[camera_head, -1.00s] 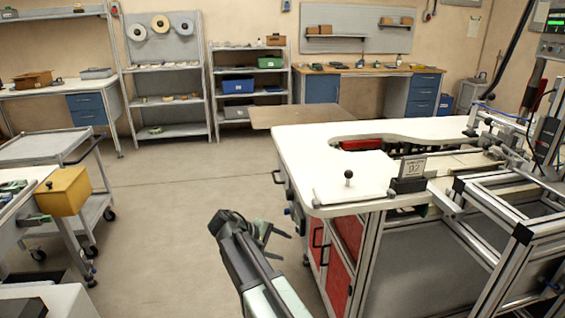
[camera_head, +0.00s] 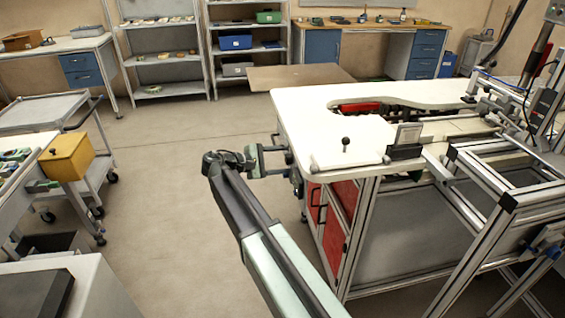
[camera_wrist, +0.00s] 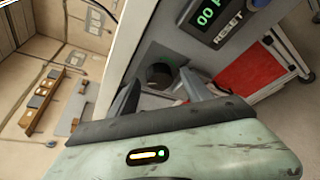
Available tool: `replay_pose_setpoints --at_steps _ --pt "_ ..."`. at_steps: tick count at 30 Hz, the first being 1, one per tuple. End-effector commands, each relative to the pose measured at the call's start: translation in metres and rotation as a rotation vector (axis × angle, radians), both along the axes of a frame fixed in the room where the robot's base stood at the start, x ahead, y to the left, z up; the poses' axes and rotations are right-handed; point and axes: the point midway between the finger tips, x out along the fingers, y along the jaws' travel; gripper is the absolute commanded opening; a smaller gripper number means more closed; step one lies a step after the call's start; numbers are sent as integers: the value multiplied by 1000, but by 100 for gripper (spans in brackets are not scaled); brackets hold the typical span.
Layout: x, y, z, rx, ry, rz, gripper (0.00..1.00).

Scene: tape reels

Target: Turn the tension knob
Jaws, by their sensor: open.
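The tension knob seems to be the round dark knob (camera_wrist: 160,73) in the wrist view. It sits on a grey panel of the machine, between my two fingers as seen from the wrist. My gripper (camera_wrist: 162,84) is open, with one finger to each side of the knob. I cannot tell whether the fingers touch it. In the head view my gripper (camera_head: 283,161) is at the left side of the white-topped machine (camera_head: 300,108), below its top edge. The knob is too small to make out clearly there.
A green-digit display with a RESET label (camera_wrist: 212,15) is close by the knob in the wrist view. Red panels (camera_head: 335,215) are under the machine top. A yellow box (camera_head: 67,157) and a grey trolley (camera_head: 45,112) stand left. The floor between is clear.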

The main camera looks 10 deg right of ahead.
Motion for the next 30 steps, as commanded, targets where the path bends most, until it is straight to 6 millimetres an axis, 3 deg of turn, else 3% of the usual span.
replay_pose_setpoints --at_steps 7,8,13,14,23,30 --pt "0 -2 0 0 0 0 57" --pt "0 -2 0 0 0 0 52" --pt "0 -2 0 1 0 -1 5" --pt "0 -2 0 1 0 -1 0" --pt "0 -2 -2 0 -33 -1 0" --pt "-2 -2 -6 -1 -167 -1 0"
